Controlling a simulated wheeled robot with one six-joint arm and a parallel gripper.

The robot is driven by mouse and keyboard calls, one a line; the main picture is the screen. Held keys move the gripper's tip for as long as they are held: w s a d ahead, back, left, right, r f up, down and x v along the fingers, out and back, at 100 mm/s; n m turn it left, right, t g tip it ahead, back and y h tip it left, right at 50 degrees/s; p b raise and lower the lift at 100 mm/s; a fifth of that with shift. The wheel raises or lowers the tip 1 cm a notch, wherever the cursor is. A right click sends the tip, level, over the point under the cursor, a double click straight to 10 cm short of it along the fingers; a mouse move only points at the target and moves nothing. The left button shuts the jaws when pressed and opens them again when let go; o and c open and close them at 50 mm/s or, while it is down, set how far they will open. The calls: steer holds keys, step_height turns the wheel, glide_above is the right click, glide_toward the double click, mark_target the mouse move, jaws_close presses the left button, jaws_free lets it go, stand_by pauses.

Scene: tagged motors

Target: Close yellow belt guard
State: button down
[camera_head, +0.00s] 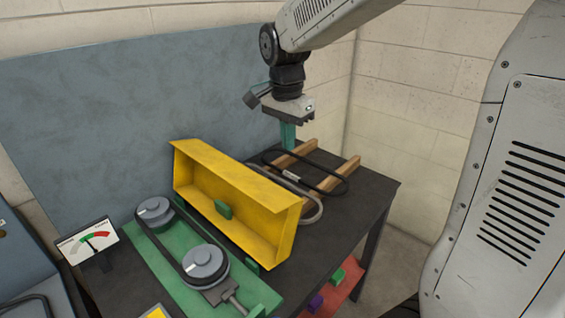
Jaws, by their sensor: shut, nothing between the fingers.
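The yellow belt guard (232,196) stands tilted up on its long edge at the back of the green base plate (168,262), with its hollow side facing the pulleys. A green block (223,209) sits inside it. Two grey pulleys (204,262) with a black belt (172,243) around them lie uncovered on the plate in front of the guard. My gripper (288,136) is above the back right of the table, behind and to the right of the guard and apart from it. Its green fingers are together and hold nothing.
Wooden rails (335,180) with a spare black belt (312,163) lie on the dark table (378,187) below my gripper. A red shelf (340,290) with small coloured blocks is below the table. A blue-grey panel (90,120) rises behind.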

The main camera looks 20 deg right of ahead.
step_height(320, 180, down, 10)
steer(key=shift+s+a+r, duration=0.25)
steer(key=shift+a, duration=0.25)
steer(key=shift+s+a+r, duration=0.2)
steer(key=shift+a+r, duration=0.1)
steer(key=shift+a, duration=0.2)
steer(key=shift+s+a+r, duration=0.25)
steer(key=shift+a, duration=0.25)
